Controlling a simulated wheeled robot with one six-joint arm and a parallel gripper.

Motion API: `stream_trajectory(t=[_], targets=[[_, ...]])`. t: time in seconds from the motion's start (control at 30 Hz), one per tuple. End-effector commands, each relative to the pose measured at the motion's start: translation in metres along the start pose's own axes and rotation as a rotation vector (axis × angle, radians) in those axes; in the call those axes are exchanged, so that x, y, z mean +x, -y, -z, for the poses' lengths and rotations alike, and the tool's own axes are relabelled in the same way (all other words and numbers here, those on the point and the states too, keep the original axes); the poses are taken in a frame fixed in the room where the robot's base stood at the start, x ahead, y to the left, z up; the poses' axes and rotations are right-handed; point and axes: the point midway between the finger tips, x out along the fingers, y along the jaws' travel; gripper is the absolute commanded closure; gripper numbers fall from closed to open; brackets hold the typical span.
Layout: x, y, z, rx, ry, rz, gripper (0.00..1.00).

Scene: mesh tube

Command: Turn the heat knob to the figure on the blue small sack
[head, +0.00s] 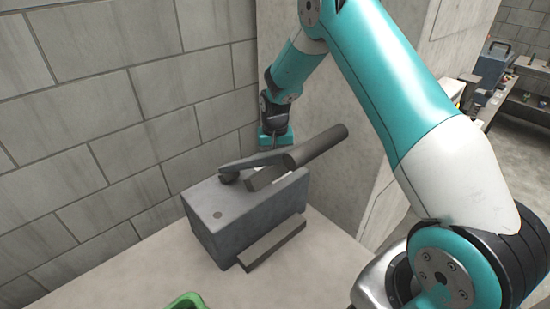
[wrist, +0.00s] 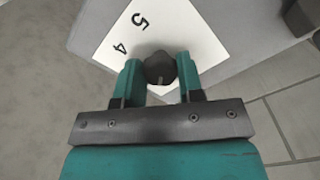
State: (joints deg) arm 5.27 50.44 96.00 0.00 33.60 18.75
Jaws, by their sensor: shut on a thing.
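The heat knob (wrist: 160,69) is a small dark round knob in the wrist view, with a faint light mark on its near side. It sits over a white dial plate (wrist: 179,32) where the figures 5 and 4 are readable; other figures are hidden by the knob and gripper. My gripper (wrist: 158,64) is shut on the knob, a teal finger on each side. In the head view my gripper (head: 275,138) is behind the grey machine (head: 238,221), and the knob is hidden there. I see no blue small sack in either view.
A long lever with a thick dark cylinder (head: 318,146) sits on top of the machine, close to my gripper. A block wall (head: 90,110) stands at the left and a concrete pillar (head: 350,185) at the right. A green rim (head: 187,301) shows at the bottom edge.

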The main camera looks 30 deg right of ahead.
Motion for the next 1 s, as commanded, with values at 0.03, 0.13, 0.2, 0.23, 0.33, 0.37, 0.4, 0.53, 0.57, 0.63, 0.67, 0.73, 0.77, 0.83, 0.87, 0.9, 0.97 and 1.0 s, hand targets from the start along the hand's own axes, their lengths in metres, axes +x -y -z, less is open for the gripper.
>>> stream_trajectory(t=[0.03, 0.13, 0.2, 0.23, 0.33, 0.37, 0.4, 0.53, 0.57, 0.63, 0.67, 0.73, 0.77, 0.83, 0.87, 0.9, 0.97, 1.0], targets=[[-0.002, 0.000, 0.001, 0.001, -0.004, 0.001, 0.89], [-0.002, 0.000, 0.001, 0.000, -0.005, 0.001, 0.89], [-0.002, 0.000, 0.001, 0.000, -0.005, 0.001, 0.89], [-0.002, 0.000, 0.001, 0.000, -0.005, 0.001, 0.89], [-0.002, 0.000, 0.001, 0.000, -0.004, 0.001, 0.42], [-0.001, 0.000, 0.001, 0.000, -0.004, 0.001, 0.40], [-0.001, 0.000, 0.001, 0.000, -0.003, 0.001, 0.40], [-0.001, 0.000, 0.001, -0.001, -0.002, 0.001, 0.40], [-0.001, 0.000, 0.001, -0.001, -0.002, 0.001, 0.40], [-0.002, 0.000, 0.001, -0.001, -0.002, 0.001, 0.40], [-0.003, 0.000, 0.001, -0.001, -0.003, 0.001, 0.40], [-0.008, 0.000, 0.001, -0.001, -0.004, 0.001, 0.40], [-0.011, 0.000, 0.001, -0.001, -0.004, 0.001, 0.40], [-0.022, 0.000, 0.002, -0.001, -0.007, 0.002, 0.40], [-0.028, 0.000, 0.001, -0.001, -0.006, 0.002, 0.40], [-0.037, 0.000, 0.002, -0.001, -0.008, 0.003, 0.40], [-0.051, 0.000, 0.002, -0.001, -0.008, 0.003, 0.40], [-0.062, 0.000, 0.001, -0.001, -0.009, 0.003, 0.40]])
